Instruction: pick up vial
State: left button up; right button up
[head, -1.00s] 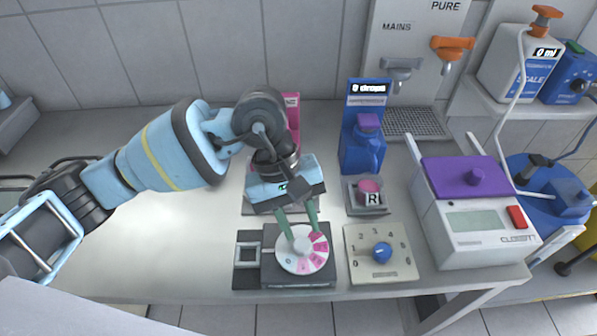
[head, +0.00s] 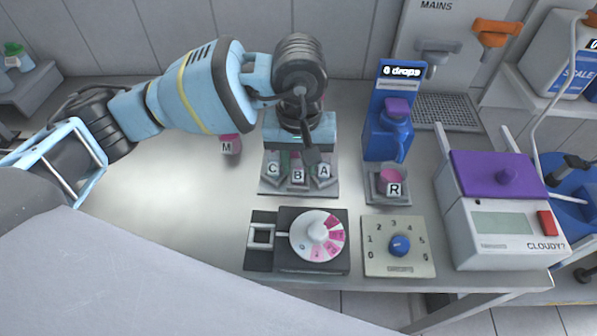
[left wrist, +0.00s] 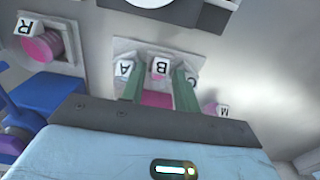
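My left gripper (head: 301,160) is over the rack from behind, pointing down. In the left wrist view its two green fingers (left wrist: 157,88) are spread on either side of vial B (left wrist: 160,68); I cannot tell whether they touch it. Vial A (left wrist: 124,69) shows at left, and vial C is mostly hidden behind a finger. Vial M (head: 228,144) is left of the rack. My right gripper is not in view.
In front of the rack are a black unit with a white and pink dial (head: 316,236) and a panel with a blue knob (head: 399,245). The blue dropper stand (head: 386,135) and a purple-lidded cloudiness meter (head: 500,200) stand to the right.

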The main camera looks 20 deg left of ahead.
aim_at(298, 173)
pick_arm(q)
jog(key=f, duration=0.4)
jog(key=shift+w+a+f, duration=0.15)
jog(key=shift+a+f, duration=0.05)
jog(key=shift+f, duration=0.2)
jog(key=shift+c, duration=0.3)
grip_shut()
jog(key=shift+r, duration=0.15)
notch_tip(298, 173, up, 10)
jog(key=shift+f, duration=0.2)
